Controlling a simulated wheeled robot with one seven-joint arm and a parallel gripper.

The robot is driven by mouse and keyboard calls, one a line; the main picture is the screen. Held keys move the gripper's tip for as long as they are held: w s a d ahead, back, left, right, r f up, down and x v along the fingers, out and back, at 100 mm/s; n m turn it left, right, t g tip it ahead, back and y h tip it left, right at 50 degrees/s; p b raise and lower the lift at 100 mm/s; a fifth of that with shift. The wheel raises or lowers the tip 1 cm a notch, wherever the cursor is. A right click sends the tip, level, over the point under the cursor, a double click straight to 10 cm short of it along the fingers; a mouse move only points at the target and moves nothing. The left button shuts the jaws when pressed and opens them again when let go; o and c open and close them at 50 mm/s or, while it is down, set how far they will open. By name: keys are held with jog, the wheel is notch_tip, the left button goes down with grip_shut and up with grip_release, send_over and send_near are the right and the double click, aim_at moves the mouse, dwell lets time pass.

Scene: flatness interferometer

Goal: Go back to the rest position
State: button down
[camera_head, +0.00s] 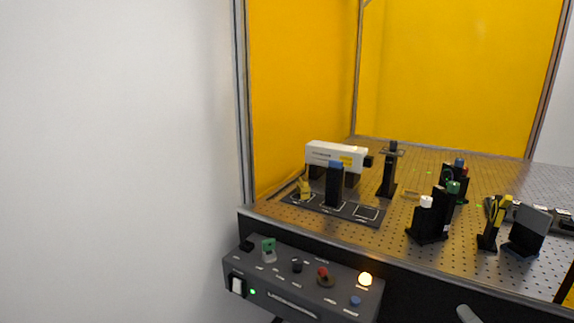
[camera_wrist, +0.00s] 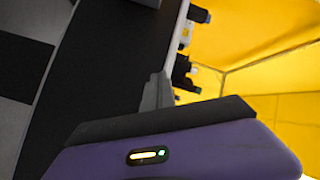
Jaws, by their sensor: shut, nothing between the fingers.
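The optical table (camera_head: 330,226) stands to the right in the head view, inside a frame with yellow panels (camera_head: 460,80). The control box (camera_head: 300,284) is fixed at its front left. Nothing held shows in either view.
On the table stand a white laser housing (camera_head: 337,154), a black post mount (camera_head: 388,172) and several other black mounts. A bare white wall (camera_head: 110,150) fills the left.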

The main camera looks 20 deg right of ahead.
jog(key=s+a+f+n+g+y+p, duration=0.1)
jog(key=s+a+n+y, duration=0.1)
jog(key=s+a+n, duration=0.5)
jog(key=s+a+f+n+g+y+p, duration=0.1)
jog(key=s+a+n+y+p, duration=0.1)
jog(key=s+a+n, duration=0.6)
jog(key=s+a+y, duration=0.1)
jog(key=s+a, duration=0.6)
jog(key=a, duration=0.6)
jog(key=shift+p, duration=0.3)
